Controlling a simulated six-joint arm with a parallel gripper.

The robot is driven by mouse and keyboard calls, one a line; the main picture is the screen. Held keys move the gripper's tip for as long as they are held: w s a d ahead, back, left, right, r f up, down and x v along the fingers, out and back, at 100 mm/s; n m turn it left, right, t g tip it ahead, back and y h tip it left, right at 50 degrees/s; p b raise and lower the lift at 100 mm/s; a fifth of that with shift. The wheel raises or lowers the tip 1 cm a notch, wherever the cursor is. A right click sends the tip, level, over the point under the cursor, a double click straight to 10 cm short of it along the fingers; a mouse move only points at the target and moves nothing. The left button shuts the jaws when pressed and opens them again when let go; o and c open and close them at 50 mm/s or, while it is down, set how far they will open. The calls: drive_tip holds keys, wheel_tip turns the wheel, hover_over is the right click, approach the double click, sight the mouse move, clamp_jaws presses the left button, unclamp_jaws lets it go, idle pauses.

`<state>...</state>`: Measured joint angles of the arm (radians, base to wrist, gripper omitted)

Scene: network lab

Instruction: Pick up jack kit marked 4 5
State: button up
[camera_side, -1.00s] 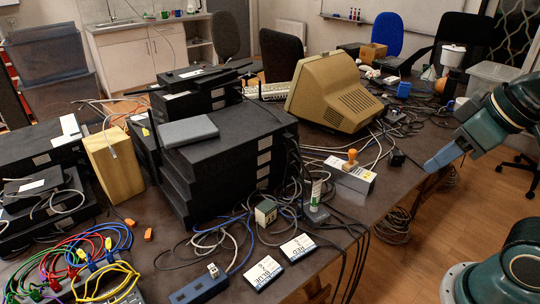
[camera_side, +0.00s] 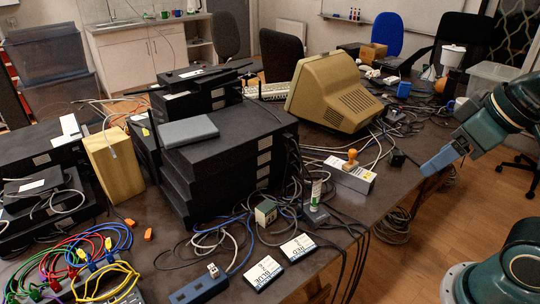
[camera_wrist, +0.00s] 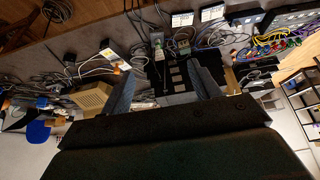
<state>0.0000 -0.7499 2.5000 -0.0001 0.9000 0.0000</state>
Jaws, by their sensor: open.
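Two small dark-edged kits with white label faces lie flat side by side at the table's front edge. The left one (camera_side: 263,272) reads BLUE and the right one (camera_side: 298,248) reads RED; their digits are too small for me to read surely. Both also show at the top of the wrist view, the RED one (camera_wrist: 182,19) left of the BLUE one (camera_wrist: 212,13). My gripper (camera_side: 424,171) hangs in the air right of the table's edge, well away from both kits. In the wrist view my gripper (camera_wrist: 162,70) has its fingers spread, with nothing held between them.
A blue box (camera_side: 199,290) is left of the kits. A stamp with an orange handle (camera_side: 351,158) stands on a white box (camera_side: 350,176). Cables hang over the front edge. A beige monitor (camera_side: 335,92) and black stacked devices (camera_side: 225,160) fill the middle.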

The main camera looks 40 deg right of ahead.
drive_tip(key=m+g+y, duration=0.4)
drive_tip(key=m+g, duration=0.2)
drive_tip(key=m, duration=1)
hover_over(266, 205)
drive_tip(key=d, duration=0.2)
wheel_tip(266, 205, down, 28)
drive_tip(key=shift+r, duration=0.25)
drive_tip(key=shift+w+f+y, duration=0.1)
drive_tip(key=shift+f+y, duration=0.2)
drive_tip(key=shift+f, duration=0.15)
drive_tip(key=shift+x, duration=1.15)
drive_tip(key=shift+a+f, duration=0.1)
